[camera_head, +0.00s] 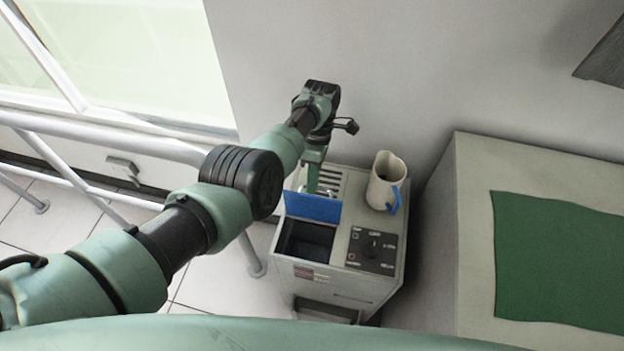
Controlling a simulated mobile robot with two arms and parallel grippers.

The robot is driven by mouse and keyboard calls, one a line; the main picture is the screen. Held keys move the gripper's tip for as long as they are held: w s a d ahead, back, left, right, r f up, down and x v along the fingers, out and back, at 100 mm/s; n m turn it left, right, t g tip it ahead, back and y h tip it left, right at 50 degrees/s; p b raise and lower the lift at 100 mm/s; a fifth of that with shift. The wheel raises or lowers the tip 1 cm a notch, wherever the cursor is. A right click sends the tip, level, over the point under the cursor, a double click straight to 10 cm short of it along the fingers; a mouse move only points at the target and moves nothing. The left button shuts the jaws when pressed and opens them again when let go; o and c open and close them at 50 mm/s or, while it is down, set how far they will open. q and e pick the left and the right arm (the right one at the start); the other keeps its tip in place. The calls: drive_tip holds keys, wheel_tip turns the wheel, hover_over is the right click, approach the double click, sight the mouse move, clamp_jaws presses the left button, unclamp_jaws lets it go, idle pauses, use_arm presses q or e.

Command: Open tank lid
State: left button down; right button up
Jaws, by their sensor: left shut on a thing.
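The tank is part of a grey machine (325,281) in the middle of the view. Its blue lid (312,208) stands raised at a steep angle behind the dark tank opening (305,240). The inside of the opening looks dark and shows no contents. My left gripper (314,190) comes down from above behind the lid and is shut on it. The fingertips are partly hidden by the lid. My right gripper is not in view.
A cream jug (382,183) with a blue handle stands on the machine, right of the lid. A dark control panel (371,250) with a knob is in front of it. A pale cabinet (473,240) with a green mat (560,262) stands right. White railings (110,133) run at left.

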use_arm(q)
drive_tip(key=c, duration=1.5)
unclamp_jaws()
drive_tip(key=shift+s+f, duration=0.2)
drive_tip(key=shift+f, duration=0.1)
drive_tip(key=shift+w+r, duration=0.1)
drive_tip(key=shift+w, duration=0.05)
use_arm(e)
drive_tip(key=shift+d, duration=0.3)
use_arm(q)
drive_tip(key=shift+b+v, duration=0.4)
drive_tip(key=shift+v, duration=3.5)
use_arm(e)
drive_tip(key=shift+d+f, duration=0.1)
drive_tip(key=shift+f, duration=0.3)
